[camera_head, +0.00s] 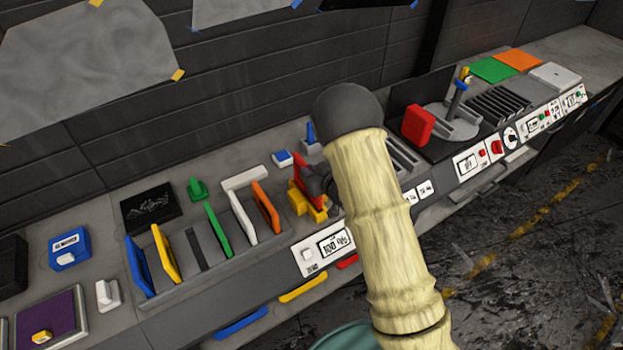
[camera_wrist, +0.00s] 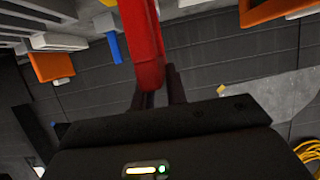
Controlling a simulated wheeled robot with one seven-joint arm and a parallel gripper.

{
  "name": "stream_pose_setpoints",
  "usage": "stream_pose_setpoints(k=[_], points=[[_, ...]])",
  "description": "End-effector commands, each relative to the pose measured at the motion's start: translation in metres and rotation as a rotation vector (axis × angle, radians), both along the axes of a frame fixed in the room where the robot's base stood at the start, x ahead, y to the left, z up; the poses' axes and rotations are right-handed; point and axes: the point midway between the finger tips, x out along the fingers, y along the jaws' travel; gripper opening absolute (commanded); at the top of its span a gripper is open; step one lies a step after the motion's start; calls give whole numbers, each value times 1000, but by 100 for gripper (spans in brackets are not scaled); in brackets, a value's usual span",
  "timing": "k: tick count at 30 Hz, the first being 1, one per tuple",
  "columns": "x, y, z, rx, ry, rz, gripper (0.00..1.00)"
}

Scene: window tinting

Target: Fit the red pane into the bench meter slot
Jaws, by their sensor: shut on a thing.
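The red pane (camera_head: 298,172) is upright near the yellow blocks (camera_head: 298,204) behind the bench meter's display (camera_head: 336,243), which reads about 100%. My gripper (camera_head: 322,184) is shut on the red pane, mostly hidden behind my own arm. In the wrist view the red pane (camera_wrist: 143,45) rises from between the dark fingers (camera_wrist: 157,97). The bench meter slot is not clearly visible, and I cannot tell whether the pane's lower edge is in it or above it.
Left of the meter, a rack holds blue (camera_head: 138,266), yellow (camera_head: 165,254), green (camera_head: 218,230), white (camera_head: 243,217) and orange (camera_head: 266,207) panes. A red block (camera_head: 418,124) stands on the black station to the right. A small blue-and-white block (camera_head: 283,158) lies behind the meter.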

Motion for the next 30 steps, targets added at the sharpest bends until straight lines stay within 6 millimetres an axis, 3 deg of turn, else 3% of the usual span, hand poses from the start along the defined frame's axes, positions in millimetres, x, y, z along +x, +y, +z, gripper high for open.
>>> stream_pose_setpoints(k=[9,22,23,25,26,30], points=[[0,-2,-33,-2,1,-3,0],[0,-1,-40,0,-2,-2,0],[0,-1,-40,-1,0,-2,18],[0,-1,-39,-1,0,-2,32],[0,-1,-39,-1,0,-2,36],[0,-1,-39,-1,1,-1,36]])
